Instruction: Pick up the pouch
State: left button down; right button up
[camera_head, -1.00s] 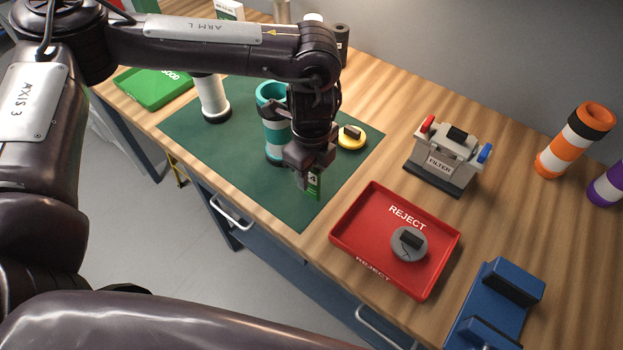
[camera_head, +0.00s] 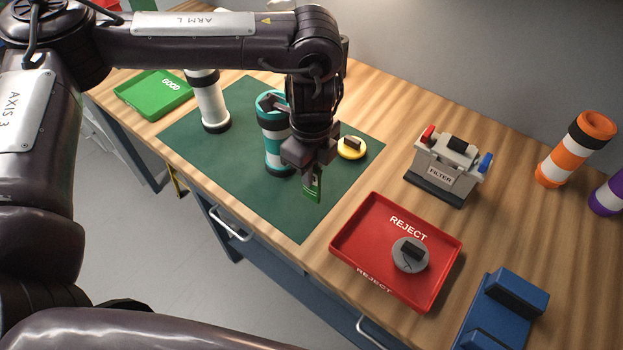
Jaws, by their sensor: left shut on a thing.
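My left gripper (camera_head: 312,171) reaches down over the green mat (camera_head: 255,205), just right of the teal and white tube (camera_head: 273,160). It is shut on a small flat green item, which I take to be the pouch (camera_head: 313,192). The pouch hangs below the fingers, with its upper part hidden by them. I cannot tell whether its lower edge touches the mat. My right gripper is not in view.
A yellow disc (camera_head: 351,148) lies close behind the gripper. A white tube (camera_head: 209,105) and a green GOOD tray (camera_head: 140,99) are left. The red REJECT tray (camera_head: 360,240) holds a grey disc (camera_head: 410,257). Right are the filter box (camera_head: 440,176), blue fixture (camera_head: 510,300) and orange tube (camera_head: 565,160).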

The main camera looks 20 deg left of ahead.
pick_arm(q)
notch_tip(320, 180, up, 17)
jog(key=shift+f+p, duration=0.2)
jog(key=shift+p, duration=0.15)
